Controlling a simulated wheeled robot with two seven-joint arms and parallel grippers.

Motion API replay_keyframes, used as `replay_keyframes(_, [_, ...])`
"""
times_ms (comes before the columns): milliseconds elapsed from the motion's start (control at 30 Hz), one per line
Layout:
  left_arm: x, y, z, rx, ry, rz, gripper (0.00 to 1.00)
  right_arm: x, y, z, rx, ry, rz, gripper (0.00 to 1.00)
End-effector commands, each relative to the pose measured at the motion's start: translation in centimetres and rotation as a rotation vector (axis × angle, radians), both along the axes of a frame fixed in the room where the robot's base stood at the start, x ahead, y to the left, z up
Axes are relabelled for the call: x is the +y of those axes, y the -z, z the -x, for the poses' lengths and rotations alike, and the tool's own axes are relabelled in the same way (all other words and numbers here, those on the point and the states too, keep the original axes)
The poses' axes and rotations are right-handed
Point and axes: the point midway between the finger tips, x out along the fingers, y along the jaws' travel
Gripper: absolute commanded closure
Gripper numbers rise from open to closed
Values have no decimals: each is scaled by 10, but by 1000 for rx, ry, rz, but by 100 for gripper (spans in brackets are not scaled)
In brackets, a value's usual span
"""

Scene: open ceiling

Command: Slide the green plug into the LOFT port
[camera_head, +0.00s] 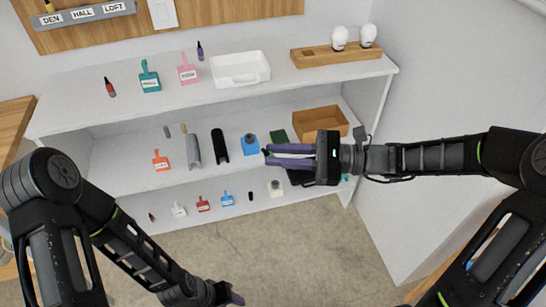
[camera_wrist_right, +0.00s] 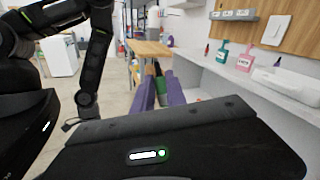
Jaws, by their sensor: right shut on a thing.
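The grey port strip (camera_head: 85,17) is on the wooden wall board at the upper left, labelled DEN, HALL and LOFT. The LOFT label (camera_head: 112,7) is the rightmost; the strip also shows in the right wrist view (camera_wrist_right: 232,15). My right gripper (camera_head: 268,155) is in front of the middle shelf, its purple fingers pointing left. It is shut on a dark piece with green on it, the green plug (camera_wrist_right: 160,88), seen between the fingers in the right wrist view. The plug is mostly hidden in the head view. My left gripper (camera_head: 236,298) is low at the bottom, only partly visible.
A white shelf unit (camera_head: 75,115) stands below the board. Its top holds tagged teal (camera_head: 150,77) and pink (camera_head: 187,68) items, small bottles, a white tray (camera_head: 241,83) and a wooden bulb holder (camera_head: 310,57).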

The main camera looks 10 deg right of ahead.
Motion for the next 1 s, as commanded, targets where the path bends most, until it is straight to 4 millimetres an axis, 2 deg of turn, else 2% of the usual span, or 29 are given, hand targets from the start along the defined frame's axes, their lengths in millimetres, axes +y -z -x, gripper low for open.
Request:
replay_keyframes(467, [0,0,0,0,0,0,58,6,-1,-4,-1,24,-3,100])
replay_keyframes(633, [0,0,0,0,0,0,58,24,-1,-19,2,102,-3,100])
replay_keyframes(1000, [0,0,0,0,0,0,58,74,-1,-65,0,326,-4,100])
